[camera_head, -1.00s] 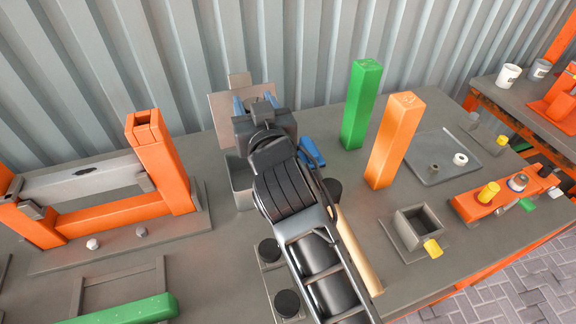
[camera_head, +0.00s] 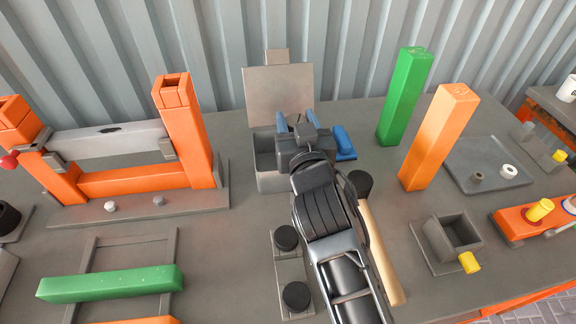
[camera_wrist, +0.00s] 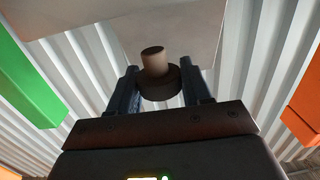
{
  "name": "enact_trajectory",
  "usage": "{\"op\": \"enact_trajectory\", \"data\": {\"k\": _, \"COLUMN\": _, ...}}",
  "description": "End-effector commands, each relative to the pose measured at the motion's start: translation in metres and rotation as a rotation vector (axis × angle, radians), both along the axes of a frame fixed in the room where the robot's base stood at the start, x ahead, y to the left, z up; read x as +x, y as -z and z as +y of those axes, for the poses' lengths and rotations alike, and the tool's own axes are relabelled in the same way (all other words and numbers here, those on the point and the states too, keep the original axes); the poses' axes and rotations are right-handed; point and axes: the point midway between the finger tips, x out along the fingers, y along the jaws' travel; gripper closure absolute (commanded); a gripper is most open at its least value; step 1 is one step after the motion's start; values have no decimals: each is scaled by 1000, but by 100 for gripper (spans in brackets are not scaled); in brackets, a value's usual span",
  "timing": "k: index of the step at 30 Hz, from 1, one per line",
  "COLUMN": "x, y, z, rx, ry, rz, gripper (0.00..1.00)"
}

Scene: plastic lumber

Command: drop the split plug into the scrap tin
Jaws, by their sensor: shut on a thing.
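The split plug (camera_wrist: 153,61), a pale grey-brown cylinder with a wider dark collar, sits between the blue fingers of my gripper (camera_wrist: 161,86) in the wrist view. My gripper is shut on it. In the head view my gripper (camera_head: 297,120) is over the back right part of a grey open box with a raised lid (camera_head: 265,172), which looks like the scrap tin. The lid (camera_head: 279,92) stands up behind the fingers and also fills the top of the wrist view (camera_wrist: 150,22). My gripper and wrist hide part of the box. The plug is not discernible in the head view.
A blue object (camera_head: 344,143) lies right of my gripper. A green post (camera_head: 405,95) and an orange post (camera_head: 438,138) stand further right. An orange frame (camera_head: 187,130) stands left. A small grey square box (camera_head: 437,240) with a yellow tag is at the front right.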

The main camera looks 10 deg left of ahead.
Motion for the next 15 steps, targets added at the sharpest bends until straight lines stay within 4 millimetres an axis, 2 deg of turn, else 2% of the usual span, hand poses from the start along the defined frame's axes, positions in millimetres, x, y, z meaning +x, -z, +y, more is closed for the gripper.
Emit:
{"op": "enact_trajectory", "data": {"k": 5, "x": 0, "y": 0, "z": 0, "rx": 0, "ry": 0, "rz": 0, "gripper": 81}}
{"op": "enact_trajectory", "data": {"k": 6, "x": 0, "y": 0, "z": 0, "rx": 0, "ry": 0, "rz": 0, "gripper": 50}}
{"op": "enact_trajectory", "data": {"k": 15, "x": 0, "y": -1, "z": 0, "rx": 0, "ry": 0, "rz": 0, "gripper": 22}}
